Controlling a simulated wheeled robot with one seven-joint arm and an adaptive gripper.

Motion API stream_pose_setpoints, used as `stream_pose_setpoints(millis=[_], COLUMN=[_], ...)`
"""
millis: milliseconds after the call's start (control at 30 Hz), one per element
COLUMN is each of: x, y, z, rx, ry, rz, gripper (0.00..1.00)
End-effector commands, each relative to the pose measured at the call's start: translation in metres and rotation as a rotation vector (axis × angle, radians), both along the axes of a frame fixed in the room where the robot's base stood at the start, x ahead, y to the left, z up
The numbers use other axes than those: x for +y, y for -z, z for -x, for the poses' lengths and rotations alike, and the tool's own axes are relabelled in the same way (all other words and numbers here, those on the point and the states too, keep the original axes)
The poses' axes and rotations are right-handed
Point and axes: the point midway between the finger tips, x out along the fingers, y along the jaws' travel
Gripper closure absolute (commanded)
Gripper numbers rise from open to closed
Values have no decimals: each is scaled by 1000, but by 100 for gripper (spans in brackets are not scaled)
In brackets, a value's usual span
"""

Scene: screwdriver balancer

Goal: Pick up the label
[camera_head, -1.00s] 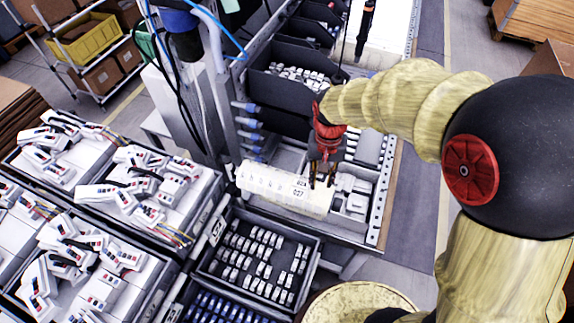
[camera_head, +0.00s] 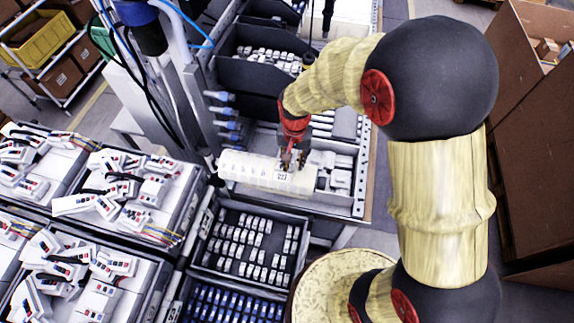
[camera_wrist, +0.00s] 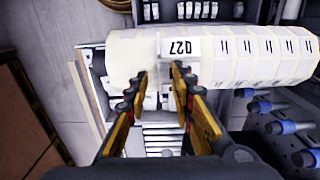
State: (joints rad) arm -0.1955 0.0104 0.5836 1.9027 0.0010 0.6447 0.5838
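A pale cream roll or strip of labels (camera_head: 250,170) lies across the bench below my gripper. One label marked 027 (camera_wrist: 181,46) is near the strip's plain end in the wrist view; in the head view the number shows right beside my fingertips (camera_head: 282,177). My gripper (camera_head: 292,166) is over the right part of the strip. In the wrist view, its fingers (camera_wrist: 160,72) are apart, with the tips at the strip's near edge. The right fingertip is just below the 027 print. Whether the tips touch the label cannot be told.
A dark bin of white parts (camera_head: 250,243) stands in front of the strip. Grey trays with white devices (camera_head: 120,200) fill the left. Blue-tipped tools (camera_head: 228,124) stick out left of the bench, beside a grey post. Tall brown boxes (camera_head: 540,170) stand at the right.

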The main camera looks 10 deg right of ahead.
Motion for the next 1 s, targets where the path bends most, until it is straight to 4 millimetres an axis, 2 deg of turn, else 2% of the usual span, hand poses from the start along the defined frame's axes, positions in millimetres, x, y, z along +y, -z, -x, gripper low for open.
stream_pose_setpoints(millis=[100,300,733,1000], x=[0,0,0,0], y=[7,8,7,7], z=[0,0,0,0], rx=[0,-1,0,0], ry=[0,0,0,0], rz=[0,0,0,0], gripper=[76,76,100,100])
